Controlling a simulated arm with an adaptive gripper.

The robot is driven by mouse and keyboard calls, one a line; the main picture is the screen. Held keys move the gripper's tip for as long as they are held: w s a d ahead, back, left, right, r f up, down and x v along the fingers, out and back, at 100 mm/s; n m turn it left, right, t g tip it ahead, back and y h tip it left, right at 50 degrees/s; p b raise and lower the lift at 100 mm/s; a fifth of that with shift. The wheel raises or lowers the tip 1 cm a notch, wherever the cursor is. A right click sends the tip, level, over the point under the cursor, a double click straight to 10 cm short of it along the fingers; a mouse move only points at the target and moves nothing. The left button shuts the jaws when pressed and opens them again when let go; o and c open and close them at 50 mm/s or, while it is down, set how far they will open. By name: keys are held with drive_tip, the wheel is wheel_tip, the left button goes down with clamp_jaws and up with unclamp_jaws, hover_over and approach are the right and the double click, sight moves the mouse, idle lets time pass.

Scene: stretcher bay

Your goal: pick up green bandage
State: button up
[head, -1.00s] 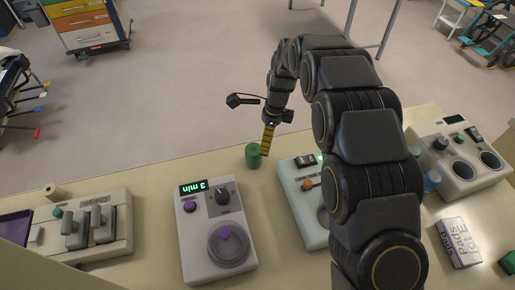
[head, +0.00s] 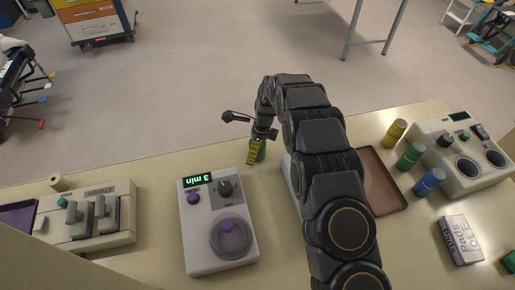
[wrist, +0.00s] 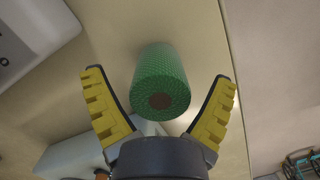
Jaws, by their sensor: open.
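The green bandage (wrist: 160,75) is a textured green roll with a brown core at its end. In the wrist view it lies between the two yellow ribbed fingers of my gripper (wrist: 160,105), with a visible gap on each side. My gripper is open and not touching it as far as I can see. In the head view the bandage (head: 261,153) stands near the table's far edge, partly hidden behind my gripper (head: 252,158).
A white device (head: 217,252) reading "3 min" stands left of the bandage. A brown tray (head: 378,185) lies to the right, with yellow (head: 395,133), green (head: 410,156) and blue (head: 429,182) cylinders beside it. A charger (head: 88,215) is at far left.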

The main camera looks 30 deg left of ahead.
drive_tip(key=c, duration=1.2)
drive_tip(key=shift+r, duration=0.1)
